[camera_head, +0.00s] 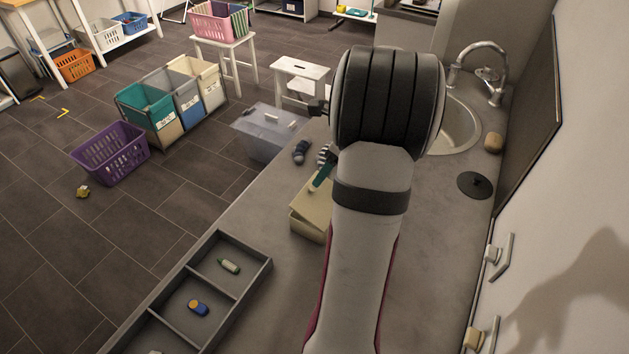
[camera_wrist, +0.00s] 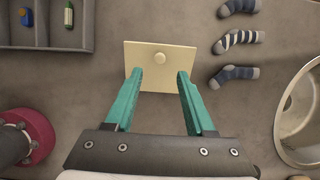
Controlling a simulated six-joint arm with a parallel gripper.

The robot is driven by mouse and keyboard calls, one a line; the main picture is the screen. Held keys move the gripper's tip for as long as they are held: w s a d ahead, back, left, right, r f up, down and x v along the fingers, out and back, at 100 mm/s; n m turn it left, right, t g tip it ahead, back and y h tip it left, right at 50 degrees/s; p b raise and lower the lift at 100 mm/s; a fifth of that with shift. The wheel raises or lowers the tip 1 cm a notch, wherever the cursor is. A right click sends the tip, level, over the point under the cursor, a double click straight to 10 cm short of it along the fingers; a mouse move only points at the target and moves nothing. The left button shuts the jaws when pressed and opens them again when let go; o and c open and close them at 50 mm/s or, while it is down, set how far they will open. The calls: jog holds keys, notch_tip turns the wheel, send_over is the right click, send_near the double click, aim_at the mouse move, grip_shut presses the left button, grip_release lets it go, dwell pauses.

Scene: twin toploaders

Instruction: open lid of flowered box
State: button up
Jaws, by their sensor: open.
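A cream box (camera_head: 308,222) stands on the grey counter, partly hidden behind my arm in the head view. In the wrist view I look down on its pale lid (camera_wrist: 146,50), which lies flat and looks shut, with a small round knob (camera_wrist: 160,58) on it. No flower pattern shows on the visible faces. My gripper (camera_wrist: 160,76) is open and empty, its teal fingers spread to either side of the lid's near part, with the knob just beyond the tips. Its height above the lid is hard to tell. In the head view a teal finger (camera_head: 321,180) shows above the box.
Several socks (camera_wrist: 238,40) lie right of the box in the wrist view. A grey divided tray (camera_head: 240,284) with small items stands on the counter. A sink (camera_head: 462,125), a black disc (camera_head: 475,185) and a sponge (camera_head: 493,142) are farther along.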

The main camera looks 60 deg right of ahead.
aim_at(313, 187)
jog(key=x, duration=0.6)
grip_shut()
dwell(1.2)
